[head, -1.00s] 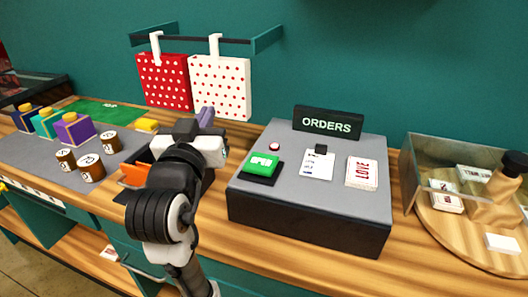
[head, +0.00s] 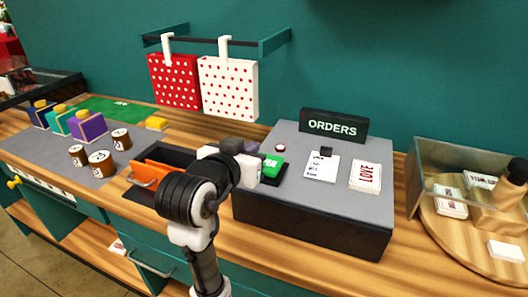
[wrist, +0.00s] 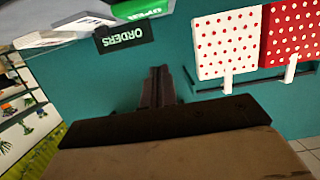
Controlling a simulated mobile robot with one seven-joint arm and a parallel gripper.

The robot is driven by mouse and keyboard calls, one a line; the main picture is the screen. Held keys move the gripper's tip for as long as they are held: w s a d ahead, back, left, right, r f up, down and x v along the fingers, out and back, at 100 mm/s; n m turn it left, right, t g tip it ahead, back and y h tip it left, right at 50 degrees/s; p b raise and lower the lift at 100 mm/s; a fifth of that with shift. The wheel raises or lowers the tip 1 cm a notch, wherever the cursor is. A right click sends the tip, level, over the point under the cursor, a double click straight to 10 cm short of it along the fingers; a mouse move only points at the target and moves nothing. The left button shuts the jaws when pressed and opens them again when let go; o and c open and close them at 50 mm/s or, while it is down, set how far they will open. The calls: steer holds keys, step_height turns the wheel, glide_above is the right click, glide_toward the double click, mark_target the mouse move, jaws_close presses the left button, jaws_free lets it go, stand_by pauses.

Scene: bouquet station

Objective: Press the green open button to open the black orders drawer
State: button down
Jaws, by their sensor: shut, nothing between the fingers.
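The green open button (head: 270,165) sits on its black base on the left part of the grey-topped orders box. It also shows at the top of the wrist view (wrist: 143,9). The black orders drawer (head: 300,222) is the dark front of the box and looks closed. The black ORDERS sign (head: 333,125) stands at the back of the box, and it appears upside down in the wrist view (wrist: 123,34). My gripper (head: 240,148) is shut and empty, just left of the green button, and partly hides the button's left side. I cannot tell whether it touches.
A small red button (head: 280,148), a paper slip (head: 321,167) and a LOVE card (head: 365,176) are on the box top. A dark tray with an orange item (head: 150,170) lies left. Dotted bags (head: 228,88) hang behind. A clear-walled wooden turntable (head: 470,235) stands right.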

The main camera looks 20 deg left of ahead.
steer(key=p+x, duration=0.2)
steer(key=x, duration=0.5)
steer(key=shift+w, duration=0.25)
steer(key=shift+w+f, duration=0.15)
steer(key=shift+f, duration=0.4)
steer(key=shift+w+f, duration=0.15)
steer(key=shift+f, duration=0.35)
steer(key=shift+f+p, duration=0.5)
steer(key=shift+f, duration=0.6)
